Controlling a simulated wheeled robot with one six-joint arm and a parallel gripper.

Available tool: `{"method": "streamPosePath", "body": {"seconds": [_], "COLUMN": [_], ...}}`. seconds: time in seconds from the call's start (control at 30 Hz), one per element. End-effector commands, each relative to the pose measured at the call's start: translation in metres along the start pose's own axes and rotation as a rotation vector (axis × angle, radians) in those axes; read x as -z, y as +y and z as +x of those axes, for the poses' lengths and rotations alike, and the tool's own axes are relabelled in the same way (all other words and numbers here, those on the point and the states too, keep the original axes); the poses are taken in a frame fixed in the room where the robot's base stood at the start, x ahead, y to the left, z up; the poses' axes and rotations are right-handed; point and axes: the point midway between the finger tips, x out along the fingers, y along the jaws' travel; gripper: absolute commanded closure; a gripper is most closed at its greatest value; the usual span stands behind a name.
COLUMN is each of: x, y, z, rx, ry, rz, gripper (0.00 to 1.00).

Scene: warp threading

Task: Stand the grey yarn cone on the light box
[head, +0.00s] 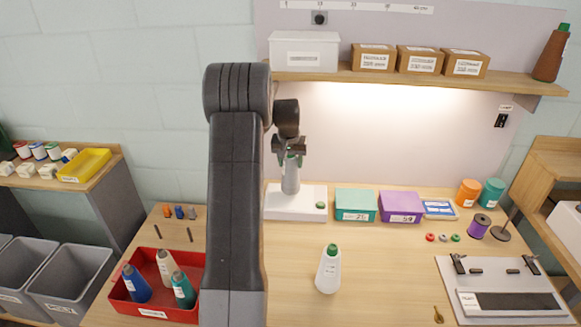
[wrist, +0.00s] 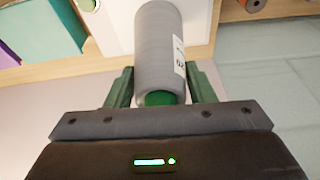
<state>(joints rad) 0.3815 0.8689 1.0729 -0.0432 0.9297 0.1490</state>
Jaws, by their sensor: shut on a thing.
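The grey yarn cone (head: 291,178) is upright, with its green tip up between the fingers of my gripper (head: 290,152). My gripper is shut on it near the tip. The white light box (head: 283,209) with a green button lies on the table at the back, under the cone. The cone's base overlaps the box's top; I cannot tell whether they touch. In the wrist view the grey cone (wrist: 152,35) with a white label runs away from the green fingers (wrist: 160,92), and the white light box (wrist: 113,24) shows behind its far end.
Teal (head: 356,205) and purple (head: 401,207) boxes stand right of the light box. A white cone (head: 328,272) with a green tip stands in front. A red tray (head: 151,313) holds several cones at left. A shelf (head: 400,79) hangs above the back of the table.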

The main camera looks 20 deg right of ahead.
Motion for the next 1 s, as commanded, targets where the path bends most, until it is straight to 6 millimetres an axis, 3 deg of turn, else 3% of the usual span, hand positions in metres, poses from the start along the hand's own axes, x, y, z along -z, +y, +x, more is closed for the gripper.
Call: {"method": "streamPosePath", "body": {"seconds": [0.17, 0.63, 0.67, 0.7, 0.77, 1.0], "x": [-0.007, -0.006, -0.007, -0.006, -0.006, -0.006], "y": [0.000, 0.000, 0.000, 0.000, 0.000, 0.000], "z": [0.025, 0.036, 0.036, 0.035, 0.035, 0.035], "rx": [-0.001, 0.000, 0.000, 0.000, 0.000, 0.000], "ry": [-0.005, -0.001, -0.002, -0.002, -0.002, -0.002], "rz": [0.000, 0.000, 0.000, 0.000, 0.000, 0.000], "gripper": [0.97, 0.97, 0.49, 0.41, 0.29, 0.29]}}
